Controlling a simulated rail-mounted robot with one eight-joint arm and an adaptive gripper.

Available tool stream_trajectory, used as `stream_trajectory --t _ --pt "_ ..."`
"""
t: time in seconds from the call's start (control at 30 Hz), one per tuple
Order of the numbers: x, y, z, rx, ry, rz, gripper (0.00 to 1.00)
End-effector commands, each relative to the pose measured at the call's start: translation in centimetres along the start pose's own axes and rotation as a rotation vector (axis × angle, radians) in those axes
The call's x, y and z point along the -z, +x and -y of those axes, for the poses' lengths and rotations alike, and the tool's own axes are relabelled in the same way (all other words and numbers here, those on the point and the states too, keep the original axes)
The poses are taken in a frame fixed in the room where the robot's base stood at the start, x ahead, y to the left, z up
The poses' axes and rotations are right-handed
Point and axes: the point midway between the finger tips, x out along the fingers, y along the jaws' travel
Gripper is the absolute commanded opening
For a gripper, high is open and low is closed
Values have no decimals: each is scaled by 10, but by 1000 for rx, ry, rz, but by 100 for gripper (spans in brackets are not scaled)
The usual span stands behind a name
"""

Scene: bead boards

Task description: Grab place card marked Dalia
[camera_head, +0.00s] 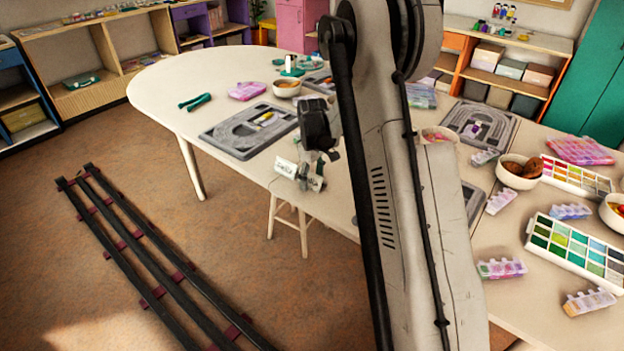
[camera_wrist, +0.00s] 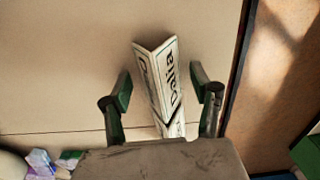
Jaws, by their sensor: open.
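The place card (camera_wrist: 158,75) is a white folded card with black lettering that reads "Dalia" on its right face in the wrist view. It stands near the table edge. My gripper (camera_wrist: 165,93) is open, with one green-tipped finger on each side of the card and a visible gap to both. The card's near end is hidden behind my gripper's body. In the head view, the card (camera_head: 286,167) is a small white shape at the table's front edge, beside my gripper (camera_head: 311,178).
The white table (camera_head: 160,92) ends close to the card, with the floor beyond. A grey bead board (camera_head: 225,138) lies behind it. Teal pliers (camera_head: 195,102), a bowl (camera_head: 287,88) and a pink bead box (camera_head: 247,91) sit farther back. A stool (camera_head: 291,222) stands below the edge.

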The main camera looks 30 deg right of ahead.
Motion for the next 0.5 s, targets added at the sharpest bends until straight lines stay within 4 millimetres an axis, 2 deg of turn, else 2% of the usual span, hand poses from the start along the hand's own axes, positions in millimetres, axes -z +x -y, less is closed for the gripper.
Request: stream_trajectory --t 0.03,0.27,0.5 --pt "0 0 0 0 0 0 55" --pt "0 0 0 0 0 0 26" --pt "0 0 0 0 0 0 25"
